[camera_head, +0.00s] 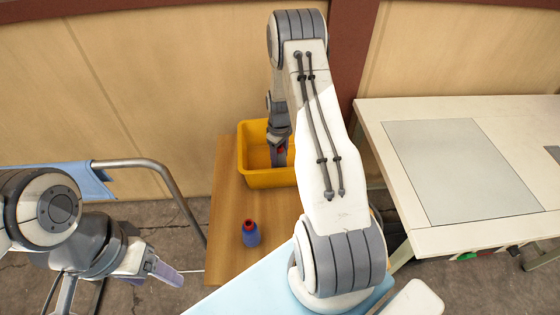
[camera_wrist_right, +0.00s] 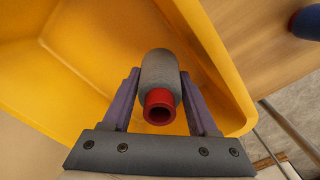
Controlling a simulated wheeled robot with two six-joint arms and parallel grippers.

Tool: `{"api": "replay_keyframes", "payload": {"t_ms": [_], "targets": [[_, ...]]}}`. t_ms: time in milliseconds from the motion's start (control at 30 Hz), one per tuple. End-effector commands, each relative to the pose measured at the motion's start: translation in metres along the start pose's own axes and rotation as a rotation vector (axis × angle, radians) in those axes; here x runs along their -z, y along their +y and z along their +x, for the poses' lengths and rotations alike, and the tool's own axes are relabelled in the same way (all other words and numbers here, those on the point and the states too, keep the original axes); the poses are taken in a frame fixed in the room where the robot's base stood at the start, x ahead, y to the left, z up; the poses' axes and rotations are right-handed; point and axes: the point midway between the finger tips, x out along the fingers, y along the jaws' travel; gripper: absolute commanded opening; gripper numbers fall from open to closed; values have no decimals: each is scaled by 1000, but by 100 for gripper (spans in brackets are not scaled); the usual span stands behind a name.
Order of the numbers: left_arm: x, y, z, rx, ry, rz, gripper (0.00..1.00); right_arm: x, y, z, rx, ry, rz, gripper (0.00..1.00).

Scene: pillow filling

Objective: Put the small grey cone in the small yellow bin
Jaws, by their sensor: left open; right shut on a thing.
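The small grey cone (camera_wrist_right: 160,68), with a red open end facing the camera, is between the fingers of my right gripper (camera_wrist_right: 159,78) in the right wrist view. This gripper is shut on it. The small yellow bin (camera_head: 255,180) stands on the wooden table in the head view. My right gripper (camera_head: 279,160) reaches down into its opening, and only a bit of red shows there. In the right wrist view the bin (camera_wrist_right: 85,50) lies beneath the cone; contact with its floor cannot be told. My left gripper (camera_head: 164,270) is open and empty at lower left.
A blue cone with a red top (camera_head: 250,236) stands on the wooden table (camera_head: 226,215) in front of the bin. A metal rail (camera_head: 170,180) is at left. A pale table (camera_head: 455,238) with a grey panel stands at right. A wall is behind.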

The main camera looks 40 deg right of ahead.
Motion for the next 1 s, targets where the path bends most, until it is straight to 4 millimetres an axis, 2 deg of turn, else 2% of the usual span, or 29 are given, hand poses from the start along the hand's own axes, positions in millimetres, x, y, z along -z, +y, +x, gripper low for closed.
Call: {"api": "replay_keyframes", "payload": {"t_ms": [233,633,667,700,733,1000], "targets": [[1,1,-11,0,0,-1,68,-2,0,34,2,-2,2,0],[0,0,-6,0,0,-1,68,-1,0,41,1,-1,2,0],[0,0,-6,0,0,0,68,-2,0,41,1,-1,2,63],[0,0,-7,0,0,0,68,-2,0,40,1,-1,2,78],[0,0,-7,0,0,0,68,-2,0,40,1,-1,2,89],[0,0,-8,0,0,0,68,-2,0,40,1,-1,2,89]]}}
